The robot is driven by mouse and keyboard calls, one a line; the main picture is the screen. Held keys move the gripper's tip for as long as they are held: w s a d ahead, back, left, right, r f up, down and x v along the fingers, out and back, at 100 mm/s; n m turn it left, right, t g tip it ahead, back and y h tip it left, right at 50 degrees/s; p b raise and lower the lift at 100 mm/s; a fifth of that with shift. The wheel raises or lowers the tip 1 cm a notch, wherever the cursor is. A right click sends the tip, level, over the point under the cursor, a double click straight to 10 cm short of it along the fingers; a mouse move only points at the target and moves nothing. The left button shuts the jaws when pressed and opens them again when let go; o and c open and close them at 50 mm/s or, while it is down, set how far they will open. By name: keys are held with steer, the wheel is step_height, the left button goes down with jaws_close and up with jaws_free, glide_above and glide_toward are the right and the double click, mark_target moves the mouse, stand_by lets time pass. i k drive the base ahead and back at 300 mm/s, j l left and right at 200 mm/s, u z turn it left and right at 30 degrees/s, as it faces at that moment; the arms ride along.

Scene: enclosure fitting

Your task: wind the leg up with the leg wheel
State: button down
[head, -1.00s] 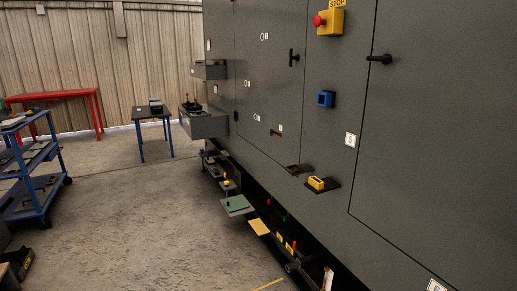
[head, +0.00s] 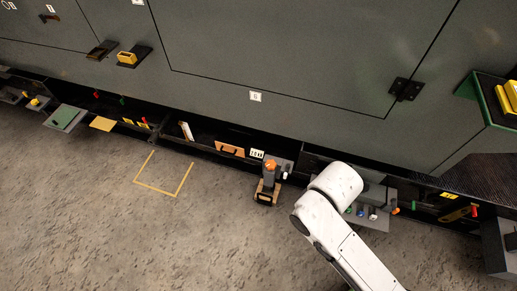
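My white arm (head: 335,215) reaches in from the lower right of the head view. Its rounded joint lies in front of the low bay at the cabinet's foot, and I cannot make out my gripper. A dark upright unit with an orange top (head: 269,178) and a tan base stands on the floor at the bay's edge, left of the arm. It may belong to the leg, but I cannot tell. I cannot pick out the leg wheel for certain. The arm hides part of the bay behind it.
The grey cabinet (head: 290,65) fills the top. Low parts jut from its foot: a green plate (head: 64,117), a yellow plate (head: 102,124) and a grey block with small knobs (head: 366,213). A yellow outline (head: 160,190) marks the floor. Floor at lower left is clear.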

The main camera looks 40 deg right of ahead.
mark_target(270, 164)
steer(key=i+j+z, duration=0.15)
steer(key=z, duration=0.3)
steer(key=i+j+z, duration=0.15)
steer(key=j+z, duration=0.15)
steer(key=z, duration=0.15)
